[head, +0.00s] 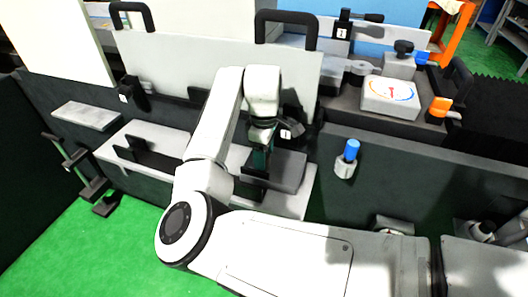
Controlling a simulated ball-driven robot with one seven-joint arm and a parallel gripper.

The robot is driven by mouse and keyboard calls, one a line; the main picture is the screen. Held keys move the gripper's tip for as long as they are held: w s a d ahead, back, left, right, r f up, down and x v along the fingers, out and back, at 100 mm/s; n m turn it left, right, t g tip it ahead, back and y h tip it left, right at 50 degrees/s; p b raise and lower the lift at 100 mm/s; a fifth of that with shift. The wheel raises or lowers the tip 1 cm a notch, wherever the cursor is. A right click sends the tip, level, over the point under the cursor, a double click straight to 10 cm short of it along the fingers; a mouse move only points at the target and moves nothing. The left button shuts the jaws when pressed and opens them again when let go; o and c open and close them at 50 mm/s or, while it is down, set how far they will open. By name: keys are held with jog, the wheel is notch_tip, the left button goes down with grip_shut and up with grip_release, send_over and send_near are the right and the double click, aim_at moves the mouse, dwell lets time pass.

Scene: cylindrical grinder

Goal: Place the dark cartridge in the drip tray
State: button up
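My gripper (256,172) points down at the front of the grinder, in the middle of the head view. Its fingers are dark and small against dark parts, so I cannot see whether they are open or hold anything. A dark grey block (288,172) is just right of the fingers, on the right part of a pale ledge (296,204); it may be the dark cartridge, and I cannot tell whether the fingers touch it. The ledge looks like the drip tray, but I cannot be sure. My arm hides its middle. A dark upright piece (150,156) stands on its left part.
A pale guard panel (180,60) with black handles stands behind the ledge. A grey plate (86,116) is at left. A blue-topped knob (350,152) sticks out at right. A white box with a dial (391,97) sits on the machine. Green floor (60,235) is clear at lower left.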

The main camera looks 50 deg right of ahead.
jog(key=shift+o, duration=0.6)
notch_tip(320, 180, up, 12)
jog(key=p, duration=0.1)
jog(key=shift+r+p, duration=0.15)
jog(key=shift+p, duration=0.25)
